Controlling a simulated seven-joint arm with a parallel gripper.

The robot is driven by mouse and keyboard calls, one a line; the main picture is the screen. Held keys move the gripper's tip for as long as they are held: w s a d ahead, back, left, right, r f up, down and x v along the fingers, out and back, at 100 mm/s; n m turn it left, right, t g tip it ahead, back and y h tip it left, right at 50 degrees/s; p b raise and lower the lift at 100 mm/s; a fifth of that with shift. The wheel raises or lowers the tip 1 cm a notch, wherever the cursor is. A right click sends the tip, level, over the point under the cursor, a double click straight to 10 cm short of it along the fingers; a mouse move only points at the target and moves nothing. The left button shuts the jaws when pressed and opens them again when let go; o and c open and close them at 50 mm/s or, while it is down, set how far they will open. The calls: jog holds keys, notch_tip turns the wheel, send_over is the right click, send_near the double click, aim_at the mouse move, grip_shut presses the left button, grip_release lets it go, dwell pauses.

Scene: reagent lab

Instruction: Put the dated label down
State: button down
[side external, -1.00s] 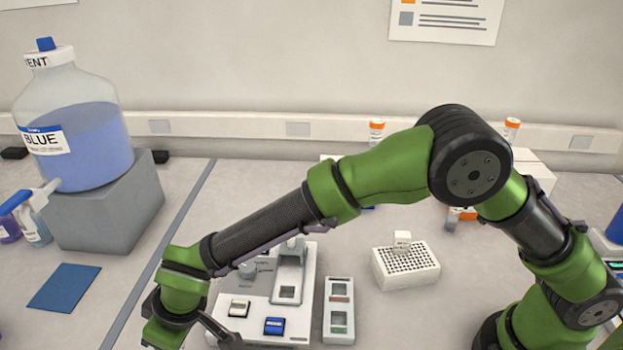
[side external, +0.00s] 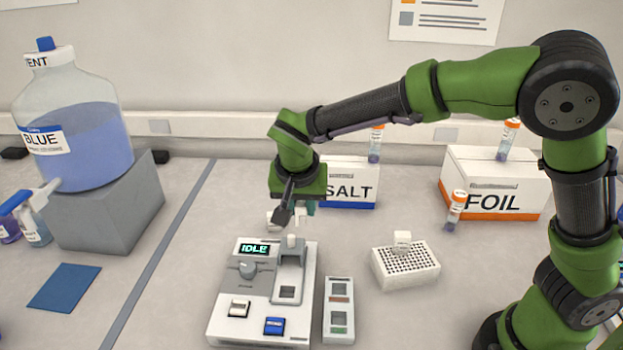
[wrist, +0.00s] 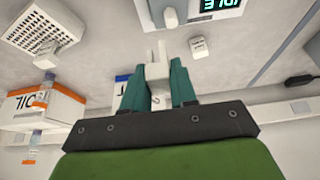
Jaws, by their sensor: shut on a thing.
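My gripper (side external: 304,208) is above the bench behind the machine, pointing down. In the wrist view its teal fingers (wrist: 158,82) are shut on a small white piece (wrist: 157,66), which I take to be the dated label. No print on it can be read, and the fingers hide part of it. I cannot tell whether it touches the bench. A second small white block (wrist: 198,48) with faint print is apart from the fingers; it also shows left of them in the side view (side external: 273,219).
The white machine (side external: 228,305) with an "IDLE" display stands in front of my gripper. The SALT box (side external: 348,190) is close behind. A white rack (side external: 405,272) with a small block on top and the FOIL box (side external: 495,200) are to the right.

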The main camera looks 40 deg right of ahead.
jog(key=s+d+m+g+h, duration=0.1)
jog(key=s+d+m+g, duration=0.1)
jog(key=s+d+m, duration=0.4)
jog(key=m+g+y, duration=0.2)
jog(key=m+g, duration=0.3)
jog(key=m, duration=1)
send_near(413, 265)
jog(key=r, duration=0.1)
jog(key=w+d+r, duration=0.1)
jog(key=d+r, duration=0.1)
jog(key=shift+w+d+r, duration=0.1)
jog(key=shift+w+r, duration=0.2)
jog(key=shift+s+f+m+y, duration=0.75)
jog(key=shift+f+m, duration=0.65)
jog(key=shift+m, duration=0.35)
jog(key=shift+s+f+m+y, duration=0.6)
jog(key=shift+s+f+m, duration=0.3)
jog(key=shift+f+m, duration=0.7)
jog(key=shift+s+f+m+y, duration=0.75)
jog(key=shift+f+m, duration=0.45)
jog(key=shift+m, duration=0.75)
